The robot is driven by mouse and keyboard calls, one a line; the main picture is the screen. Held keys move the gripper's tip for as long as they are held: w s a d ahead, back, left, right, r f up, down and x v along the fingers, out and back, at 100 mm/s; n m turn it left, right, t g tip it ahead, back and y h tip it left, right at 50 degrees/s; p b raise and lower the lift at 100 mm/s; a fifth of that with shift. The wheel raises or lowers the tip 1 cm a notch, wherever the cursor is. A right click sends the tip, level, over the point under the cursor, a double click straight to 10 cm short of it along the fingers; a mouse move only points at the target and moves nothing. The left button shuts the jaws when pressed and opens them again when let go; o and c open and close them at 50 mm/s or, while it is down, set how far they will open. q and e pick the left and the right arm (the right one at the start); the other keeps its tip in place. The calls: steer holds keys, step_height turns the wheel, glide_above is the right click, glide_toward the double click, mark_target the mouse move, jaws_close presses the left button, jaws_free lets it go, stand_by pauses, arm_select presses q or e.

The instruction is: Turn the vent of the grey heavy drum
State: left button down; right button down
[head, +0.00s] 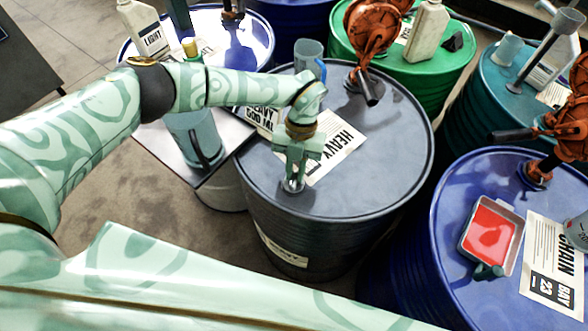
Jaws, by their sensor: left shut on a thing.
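The grey heavy drum (385,150) stands in the middle of the head view, with a sheet reading "HEAVY" (340,148) on its top. My left arm reaches in from the left, and my left gripper (294,180) points down at the near left part of the drum top. It is shut on the vent (292,187), a small metal fitting close to the drum's near rim. The jaws hide most of the vent, so I cannot tell how far it is turned. My right gripper is not in view.
An orange-brown pump (372,35) and a clear jug (309,58) stand at the back of the grey drum. A blue drum (455,215) on the right bears a red-filled tray (490,235). A green drum (455,65) is behind. A blue-tinted container (194,140) stands at left.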

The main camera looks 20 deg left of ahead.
arm_select(q)
steer(key=shift+d+m+y, duration=0.2)
steer(key=shift+m+y, duration=0.3)
steer(key=shift+m, duration=0.8)
steer(key=shift+m+b, duration=0.3)
steer(key=c, duration=1.4)
jaws_free()
steer(key=v, duration=1.6)
steer(key=shift+d+r, duration=0.2)
steer(key=shift+s+f, duration=0.1)
